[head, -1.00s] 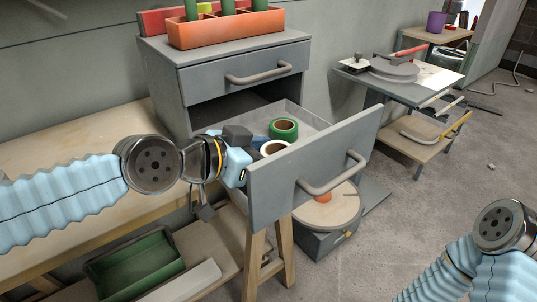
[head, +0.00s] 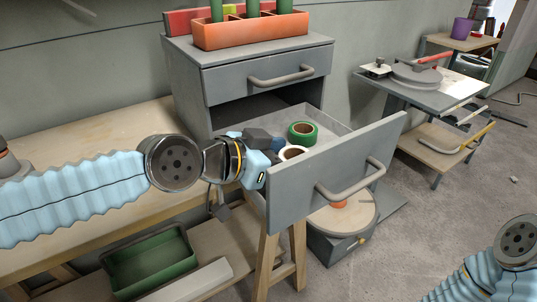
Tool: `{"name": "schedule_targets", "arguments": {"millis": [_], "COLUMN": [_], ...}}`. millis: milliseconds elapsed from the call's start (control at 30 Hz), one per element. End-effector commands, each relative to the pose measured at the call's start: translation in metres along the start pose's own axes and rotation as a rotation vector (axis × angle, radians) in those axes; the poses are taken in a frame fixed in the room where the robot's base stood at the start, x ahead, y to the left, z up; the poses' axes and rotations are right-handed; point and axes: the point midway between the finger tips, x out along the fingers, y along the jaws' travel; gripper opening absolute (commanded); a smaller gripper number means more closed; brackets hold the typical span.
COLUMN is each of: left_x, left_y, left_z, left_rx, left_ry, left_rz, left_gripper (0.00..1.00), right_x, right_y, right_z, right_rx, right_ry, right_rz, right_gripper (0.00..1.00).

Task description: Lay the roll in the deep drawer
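The deep drawer (head: 335,172) of the grey cabinet is pulled far out, its front panel and bar handle facing the lower right. Inside lie a green roll (head: 303,132) and, nearer the front panel, a white roll (head: 293,153), partly hidden by the panel. My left gripper (head: 268,160) reaches over the drawer's left side, close beside the white roll. Its fingertips are mostly hidden, so I cannot tell whether it is open or touching the white roll. My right arm shows at the lower right, but its gripper is out of view.
The upper drawer (head: 265,78) is shut. An orange box (head: 250,30) with green cylinders stands on the cabinet. A wooden bench (head: 90,155) is at left, with a green bin (head: 150,262) below. A tool cart (head: 425,90) stands right; open floor lies before it.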

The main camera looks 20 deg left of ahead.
Motion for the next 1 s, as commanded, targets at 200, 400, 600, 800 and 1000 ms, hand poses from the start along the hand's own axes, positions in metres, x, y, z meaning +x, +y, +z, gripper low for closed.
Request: {"name": "schedule_targets", "arguments": {"millis": [200, 400, 600, 800, 1000], "left_x": [-0.043, -0.089, -0.116, -0.121, -0.12], "left_y": [-0.001, -0.001, -0.001, 0.0, 0.0], "left_z": [-0.002, -0.001, -0.001, 0.0, -0.001], "left_rx": [-0.001, 0.0, -0.001, 0.0, 0.0], "left_ry": [0.007, 0.006, 0.002, 0.0, 0.0], "left_rz": [-0.004, -0.003, -0.002, -0.001, -0.001], "left_gripper": [0.88, 0.88, 0.88, 0.88, 0.88], "right_x": [0.0, 0.002, 0.002, 0.002, 0.002], "right_y": [0.0, 0.001, 0.001, 0.002, 0.002], "right_z": [0.0, 0.0, -0.001, -0.001, -0.001], "right_rx": [-0.001, 0.0, 0.001, 0.001, 0.001], "right_ry": [0.0, 0.001, 0.001, 0.002, 0.002], "right_rz": [0.0, 0.0, 0.001, 0.001, 0.001], "right_gripper": [0.97, 0.97, 0.97, 0.97, 0.97]}}
